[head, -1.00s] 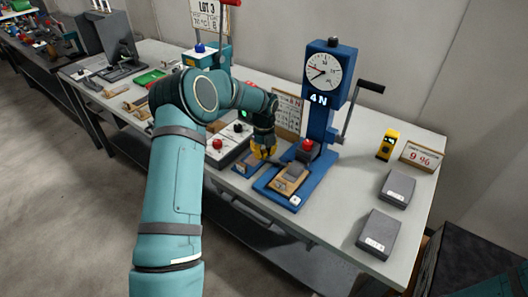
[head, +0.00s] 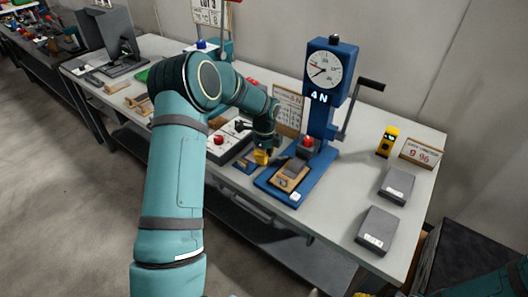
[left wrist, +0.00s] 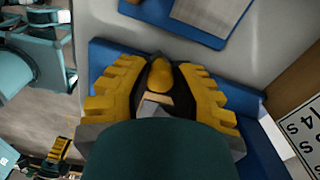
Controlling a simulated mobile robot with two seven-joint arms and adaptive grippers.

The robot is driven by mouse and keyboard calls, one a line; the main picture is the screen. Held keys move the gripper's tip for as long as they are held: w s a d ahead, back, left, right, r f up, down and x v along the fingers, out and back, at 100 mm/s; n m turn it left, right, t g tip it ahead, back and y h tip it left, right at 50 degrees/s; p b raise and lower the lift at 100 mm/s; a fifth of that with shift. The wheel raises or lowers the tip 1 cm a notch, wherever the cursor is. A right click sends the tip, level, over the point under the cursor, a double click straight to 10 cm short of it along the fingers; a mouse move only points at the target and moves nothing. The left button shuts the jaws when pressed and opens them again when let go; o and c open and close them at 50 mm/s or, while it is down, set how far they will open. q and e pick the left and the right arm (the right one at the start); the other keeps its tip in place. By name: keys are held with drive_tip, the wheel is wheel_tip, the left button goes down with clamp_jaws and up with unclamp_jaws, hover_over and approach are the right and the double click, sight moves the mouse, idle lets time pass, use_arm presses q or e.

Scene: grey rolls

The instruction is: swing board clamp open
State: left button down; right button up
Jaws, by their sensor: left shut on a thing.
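In the left wrist view the fingers (left wrist: 160,85) stand on both sides of a rounded yellow knob (left wrist: 160,73), which I take for the board clamp's handle. The clamp's grey bar (head: 294,166) shows beside the fingers, over the tan board (head: 291,181) on the blue base. The fingers hide part of the clamp. My right gripper (left wrist: 58,152) shows small at the lower left of the wrist view; its jaw state is unclear.
The blue press (head: 322,115) with its dial stands behind the board, its crank (head: 368,86) at the right. A white box with a red button (head: 219,140) is left of my gripper. Two grey boxes (head: 379,230) and a yellow device (head: 387,142) stand right.

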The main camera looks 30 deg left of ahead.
use_arm(q)
drive_tip(key=n, duration=0.1)
drive_tip(key=d+n, duration=0.1)
drive_tip(key=shift+s+n, duration=0.4)
drive_tip(key=shift+s+d+n, duration=0.15)
drive_tip(key=shift+d+n, duration=0.35)
drive_tip(key=shift+n, duration=0.5)
drive_tip(key=shift+s+d+n, duration=0.1)
drive_tip(key=shift+d+n, duration=0.35)
drive_tip(key=shift+n, duration=0.55)
drive_tip(key=shift+f, duration=0.1)
drive_tip(key=c, duration=0.7)
unclamp_jaws()
drive_tip(key=shift+c, duration=0.2)
wheel_tip(320, 180, up, 12)
